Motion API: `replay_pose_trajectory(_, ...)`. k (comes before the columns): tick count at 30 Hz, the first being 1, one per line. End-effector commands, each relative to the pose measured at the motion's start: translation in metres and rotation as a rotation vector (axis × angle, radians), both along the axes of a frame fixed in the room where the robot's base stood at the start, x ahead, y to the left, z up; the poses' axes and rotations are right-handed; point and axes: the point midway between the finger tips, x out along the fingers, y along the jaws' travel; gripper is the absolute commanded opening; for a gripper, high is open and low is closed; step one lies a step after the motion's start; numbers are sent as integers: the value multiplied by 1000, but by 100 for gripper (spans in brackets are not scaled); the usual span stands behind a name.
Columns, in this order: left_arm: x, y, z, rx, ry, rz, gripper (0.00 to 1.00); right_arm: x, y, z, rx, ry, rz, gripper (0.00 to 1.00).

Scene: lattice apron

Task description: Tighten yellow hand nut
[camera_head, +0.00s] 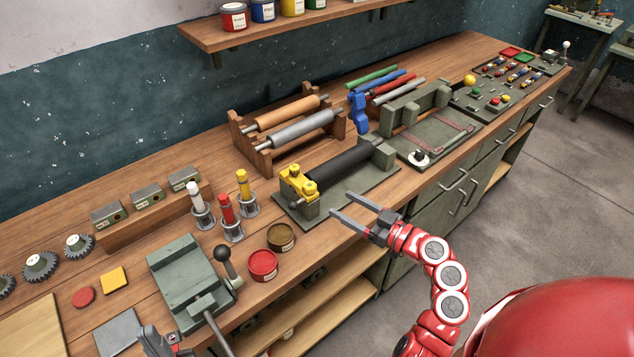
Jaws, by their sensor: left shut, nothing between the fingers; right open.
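A yellow clamp piece (300,183) with small rounded knobs sits on the near-left end of a green roller stand (352,188). The yellow hand nut seems to be one of these knobs, but I cannot tell which. A black roller (343,165) runs from the yellow piece to the far end block. My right gripper (340,203) is open and empty, just right of the yellow piece and apart from it, near the bench's front edge. My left gripper (149,333) is shut and empty at the bottom left, near the green vise, partly cut off by the frame.
A green vise block (183,276) with a black-knobbed lever (225,262) stands at left. A red can (263,266) and a brown can (281,238) stand at the front edge. Colored-top holders (232,218) stand left of the roller stand. A wooden rack (262,148) with rollers is behind.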

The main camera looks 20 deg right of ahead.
Motion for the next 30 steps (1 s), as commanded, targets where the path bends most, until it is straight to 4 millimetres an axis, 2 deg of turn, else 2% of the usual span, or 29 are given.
replay_pose_trajectory(1,0,0,11,0,0,0,0,10,9,6,0,0,6,73)
replay_pose_trajectory(3,0,0,18,0,0,0,0,24,18,7,1,1,7,73)
replay_pose_trajectory(12,0,0,39,0,0,0,0,70,45,4,1,0,2,73)
replay_pose_trajectory(17,0,0,42,0,0,0,0,79,50,1,1,0,-3,73)
replay_pose_trajectory(25,0,0,42,0,0,0,0,80,51,0,1,1,-4,73)
replay_pose_trajectory(26,0,0,42,0,0,0,0,80,51,0,1,1,-4,71)
replay_pose_trajectory(30,0,0,42,0,0,0,0,80,51,0,1,1,-4,46)
